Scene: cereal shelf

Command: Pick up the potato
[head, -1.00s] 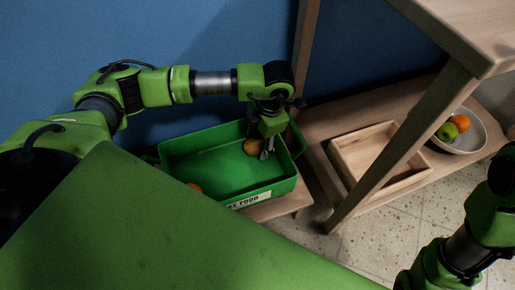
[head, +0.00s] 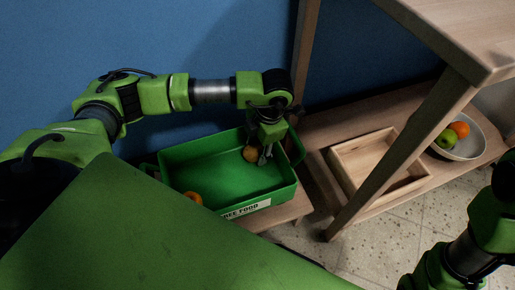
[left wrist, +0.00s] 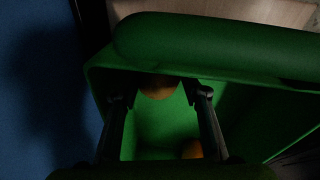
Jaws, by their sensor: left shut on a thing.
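The potato (head: 250,154), a rounded yellow-brown thing, is at the far right part of the green crate (head: 177,154), below the rim. My left gripper (head: 265,154) reaches down into the crate from above and is shut on the potato. In the left wrist view the potato (left wrist: 158,91) shows between the two spread dark fingers of my left gripper (left wrist: 160,95), its top hidden by a dark part and the crate's rim. I cannot tell whether it touches the crate floor. My right arm shows at the lower right, but its gripper is out of view.
An orange fruit (head: 192,198) lies at the crate's near left; an orange shape (left wrist: 192,149) shows low in the left wrist view. To the right stand an empty wooden tray (head: 372,150), a wooden post (head: 400,150) and a bowl (head: 470,147) with fruit.

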